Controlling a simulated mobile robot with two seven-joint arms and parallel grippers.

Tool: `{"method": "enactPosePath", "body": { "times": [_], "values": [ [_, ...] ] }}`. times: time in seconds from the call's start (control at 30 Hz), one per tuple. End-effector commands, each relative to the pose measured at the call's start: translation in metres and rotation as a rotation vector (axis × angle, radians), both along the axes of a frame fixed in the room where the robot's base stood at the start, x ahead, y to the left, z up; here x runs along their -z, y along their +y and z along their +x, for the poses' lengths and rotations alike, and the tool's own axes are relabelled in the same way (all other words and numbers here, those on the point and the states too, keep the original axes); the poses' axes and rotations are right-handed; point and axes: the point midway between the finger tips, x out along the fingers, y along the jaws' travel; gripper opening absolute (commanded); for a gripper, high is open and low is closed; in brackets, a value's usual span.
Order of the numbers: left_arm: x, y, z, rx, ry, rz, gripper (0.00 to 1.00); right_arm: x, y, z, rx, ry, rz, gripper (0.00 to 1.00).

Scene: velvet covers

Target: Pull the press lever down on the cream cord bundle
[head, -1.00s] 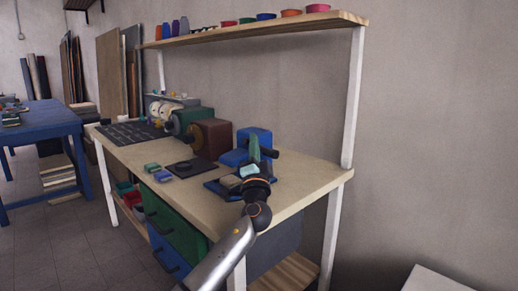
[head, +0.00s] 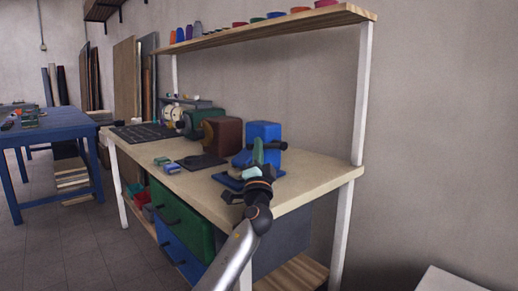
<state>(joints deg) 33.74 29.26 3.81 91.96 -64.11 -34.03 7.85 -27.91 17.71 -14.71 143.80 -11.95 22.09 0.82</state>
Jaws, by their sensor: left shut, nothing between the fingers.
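A blue press (head: 264,132) stands near the right end of the wooden workbench. My left gripper (head: 259,178) is shut and empty, just in front of the press and below the lever handle. It hides part of the base plate, and I cannot tell if it touches anything. My right gripper is out of view.
A dark red machine (head: 222,137) and a dark flat plate (head: 200,162) are left of the press. Small blue and green blocks (head: 173,168) lie near the bench's front edge. A shelf (head: 270,27) with several coloured cups spans above. Bare bench (head: 308,179) shows at right.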

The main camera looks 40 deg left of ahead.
Motion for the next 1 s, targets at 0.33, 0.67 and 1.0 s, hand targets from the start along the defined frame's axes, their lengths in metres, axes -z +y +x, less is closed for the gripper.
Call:
{"method": "enactPosePath", "body": {
  "times": [0.33, 0.67, 1.0],
  "values": [
    [0.013, 0.003, 0.002, -0.007, 0.018, -0.018, 0.00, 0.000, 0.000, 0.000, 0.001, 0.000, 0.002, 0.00],
    [0.019, -0.026, -0.025, 0.002, 0.007, -0.009, 0.00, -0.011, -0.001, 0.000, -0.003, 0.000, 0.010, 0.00],
    [0.016, -0.074, -0.075, 0.002, 0.004, -0.005, 0.00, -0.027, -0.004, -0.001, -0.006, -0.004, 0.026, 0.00]
  ]
}}
